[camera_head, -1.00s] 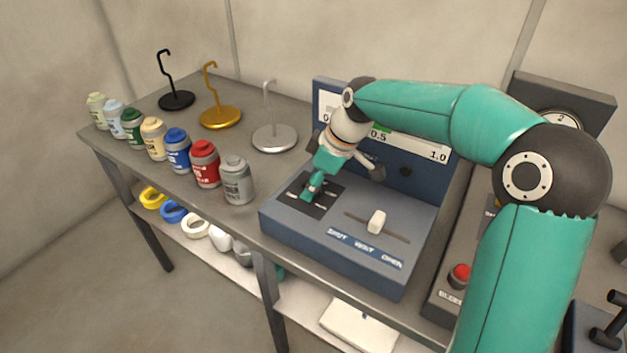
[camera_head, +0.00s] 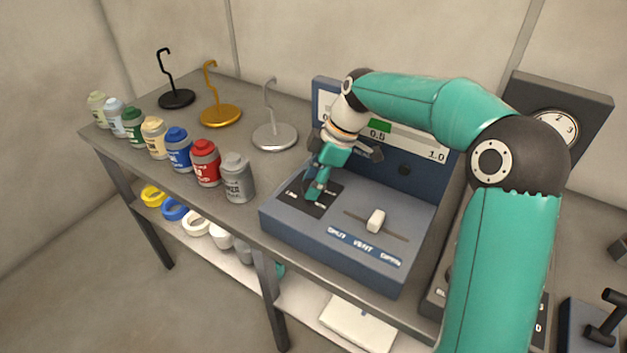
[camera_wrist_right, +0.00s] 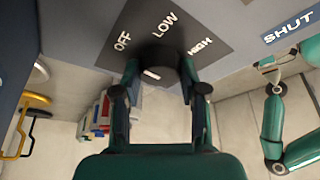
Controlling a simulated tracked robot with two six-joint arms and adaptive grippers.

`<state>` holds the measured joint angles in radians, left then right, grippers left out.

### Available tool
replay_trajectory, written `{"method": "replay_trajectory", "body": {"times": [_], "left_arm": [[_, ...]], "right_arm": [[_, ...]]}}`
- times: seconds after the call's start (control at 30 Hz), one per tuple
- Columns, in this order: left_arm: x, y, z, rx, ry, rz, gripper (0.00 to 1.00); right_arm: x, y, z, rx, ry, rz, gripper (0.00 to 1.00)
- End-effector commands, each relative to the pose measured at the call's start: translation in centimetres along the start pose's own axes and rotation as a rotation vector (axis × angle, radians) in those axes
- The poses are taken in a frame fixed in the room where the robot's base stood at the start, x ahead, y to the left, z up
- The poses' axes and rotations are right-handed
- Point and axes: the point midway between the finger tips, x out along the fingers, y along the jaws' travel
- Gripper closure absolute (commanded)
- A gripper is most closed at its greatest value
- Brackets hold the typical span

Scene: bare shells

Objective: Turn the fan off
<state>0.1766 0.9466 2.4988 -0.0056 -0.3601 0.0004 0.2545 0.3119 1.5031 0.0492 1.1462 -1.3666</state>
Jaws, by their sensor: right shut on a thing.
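The fan switch is a dark round knob (camera_wrist_right: 158,55) on a dark plate (camera_head: 300,199) marked OFF, LOW and HIGH, on the left of the blue-grey console (camera_head: 290,225). My right gripper (camera_head: 315,190) comes down over it, and the wrist view shows its two fingers (camera_wrist_right: 158,75) closed around the knob's sides. A short white mark shows on the knob's near side, but I cannot tell which word it is set to. In the head view the fingers hide the knob. A teal arm, probably my left one, shows at the right of the wrist view; its jaws are unclear.
A white slider (camera_head: 376,221) sits beside the plate, above the SHUT, VENT and OPEN labels. A scale panel (camera_head: 410,185) rises behind. Several bottles (camera_head: 206,163) and three hook stands (camera_head: 275,136) stand to the left. A dial box (camera_head: 560,100) is at the back right.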

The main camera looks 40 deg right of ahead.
Motion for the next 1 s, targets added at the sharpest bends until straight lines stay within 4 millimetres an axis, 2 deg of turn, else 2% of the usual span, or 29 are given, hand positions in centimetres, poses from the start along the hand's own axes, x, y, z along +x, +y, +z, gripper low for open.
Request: {"method": "replay_trajectory", "body": {"times": [0.13, 0.17, 0.3, 0.7, 0.87, 1.0], "left_arm": [[0.0, 0.0, 0.0, 0.0, 0.0, 0.0, 0.59], [0.0, 0.0, 0.0, 0.0, 0.0, 0.0, 0.59], [0.0, 0.0, 0.0, 0.0, 0.0, 0.0, 0.59], [-0.1, 0.0, 0.0, 0.0, 0.0, 0.0, 0.59], [-0.1, 0.0, 0.0, 0.0, 0.0, 0.0, 0.59], [-0.1, 0.0, 0.0, 0.0, 0.0, 0.0, 0.59]], "right_arm": [[-0.1, 0.2, 0.0, 0.0, 0.001, 0.008, 0.93], [-0.1, 0.2, 0.0, 0.0, 0.001, 0.008, 0.56], [-0.1, 0.1, 0.0, 0.0, 0.0, 0.007, 0.33], [-0.4, 0.1, -0.2, 0.0, 0.0, 0.005, 0.33], [-2.2, 0.1, -0.9, 0.0, 0.001, 0.007, 0.33], [-4.6, 0.2, -1.9, -0.001, 0.001, 0.009, 0.33]]}}
